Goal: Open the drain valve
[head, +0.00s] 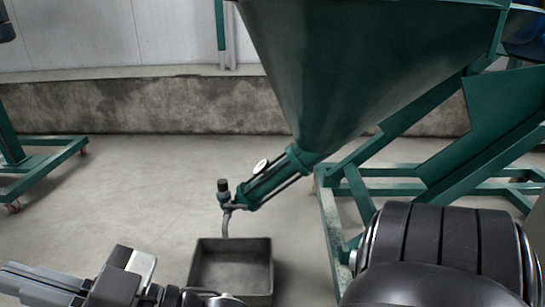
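The drain valve (223,188) is a small dark fitting with a black knob-like top. It sits at the lower end of a slanted green cylinder (270,182) below a large green hopper (345,65). A thin bent outlet pipe (226,222) runs down from it over an open dark metal tray (231,242) on the floor. I cannot make out the valve's setting. My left gripper (38,283) is at the lower left, below and left of the valve, apart from it; its finger opening is unclear. My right gripper is not in view.
A white round gauge (261,166) is on the cylinder. A green steel frame (355,200) stands at the right, near my large black arm joint. Another green wheeled frame (45,168) is at the far left. The grey floor (140,195) left of the valve is clear.

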